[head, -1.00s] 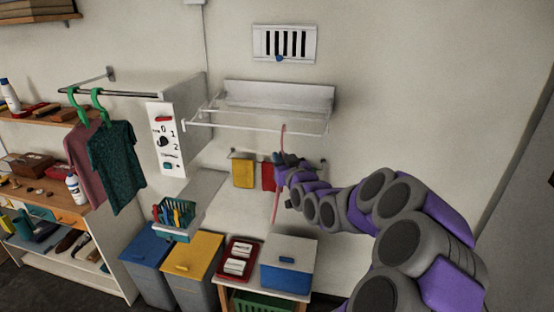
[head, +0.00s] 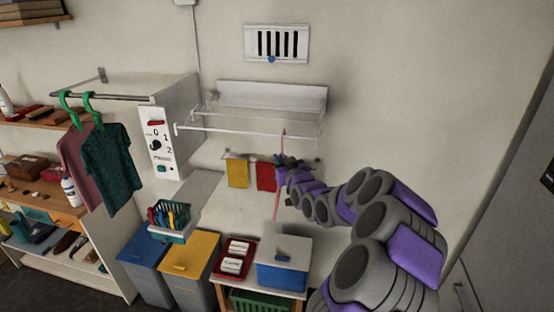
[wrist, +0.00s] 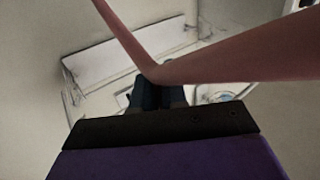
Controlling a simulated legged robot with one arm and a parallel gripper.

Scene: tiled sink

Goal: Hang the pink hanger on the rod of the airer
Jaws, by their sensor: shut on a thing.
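The pink hanger (head: 276,206) shows edge-on in the head view as a thin upright line. It fills much of the wrist view (wrist: 150,70) as two pink arms meeting in a bend at the fingers. My gripper (head: 279,162) is shut on the hanger; its fingertips (wrist: 157,97) are at that bend. The white airer (head: 250,132) is on the wall, with its front rod just above my gripper. The hanger's upper end reaches about the height of the rod in the head view. I cannot tell whether it touches the rod.
A yellow cloth (head: 237,173) and a red cloth (head: 266,177) hang on a lower rail behind my gripper. A blue box with a white lid (head: 283,265) stands below. Shirts on green hangers (head: 108,160) hang at the left. The wall to the right is clear.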

